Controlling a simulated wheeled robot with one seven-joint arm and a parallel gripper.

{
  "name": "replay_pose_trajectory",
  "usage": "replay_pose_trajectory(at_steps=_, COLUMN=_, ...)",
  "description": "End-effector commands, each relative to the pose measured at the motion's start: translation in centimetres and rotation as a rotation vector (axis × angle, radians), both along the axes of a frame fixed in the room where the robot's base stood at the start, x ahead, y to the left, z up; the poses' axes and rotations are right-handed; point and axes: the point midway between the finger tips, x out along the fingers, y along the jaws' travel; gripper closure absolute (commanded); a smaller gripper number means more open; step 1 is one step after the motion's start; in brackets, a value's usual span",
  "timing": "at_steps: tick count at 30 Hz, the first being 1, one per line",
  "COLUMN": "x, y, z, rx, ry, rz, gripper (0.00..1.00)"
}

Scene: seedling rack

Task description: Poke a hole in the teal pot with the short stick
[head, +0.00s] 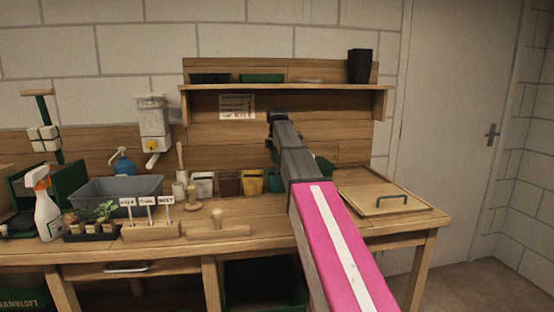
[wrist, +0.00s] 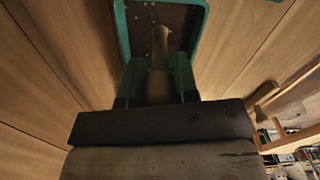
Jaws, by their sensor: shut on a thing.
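The teal pot (wrist: 122,30) is at the top of the wrist view, with dark soil and pale specks inside its rim. My gripper (wrist: 157,88) is shut on a short wooden stick (wrist: 160,48), whose narrower end points into the pot, over the soil. I cannot tell whether its tip touches the soil. In the head view my arm hides the gripper's fingers and the stick.
White, brown and yellow containers (head: 252,182) stand left of my arm. A wooden board with a handle (head: 375,198) lies to the right. Label stakes (head: 148,212), seedlings (head: 95,218), a grey tub (head: 115,192) and a spray bottle (head: 45,210) are at left. A shelf (head: 290,87) runs above.

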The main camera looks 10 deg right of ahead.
Motion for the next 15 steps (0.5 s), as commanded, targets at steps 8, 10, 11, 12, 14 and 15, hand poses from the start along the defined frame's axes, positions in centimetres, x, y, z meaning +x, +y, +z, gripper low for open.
replay_pose_trajectory(at_steps=8, x=-0.01, y=0.00, z=-0.50, rx=0.000, ry=0.000, rz=0.000, gripper=0.96)
replay_pose_trajectory(at_steps=10, x=-0.01, y=0.00, z=-0.62, rx=0.000, ry=0.000, rz=0.000, gripper=0.96)
replay_pose_trajectory(at_steps=11, x=-0.01, y=0.00, z=-0.67, rx=0.000, ry=0.000, rz=0.000, gripper=0.96)
replay_pose_trajectory(at_steps=12, x=0.00, y=0.00, z=-0.75, rx=0.000, ry=0.000, rz=0.000, gripper=0.96)
replay_pose_trajectory(at_steps=14, x=0.00, y=0.00, z=-0.85, rx=0.000, ry=0.000, rz=0.000, gripper=0.96)
replay_pose_trajectory(at_steps=15, x=0.00, y=0.00, z=-0.92, rx=0.000, ry=0.000, rz=0.000, gripper=0.96)
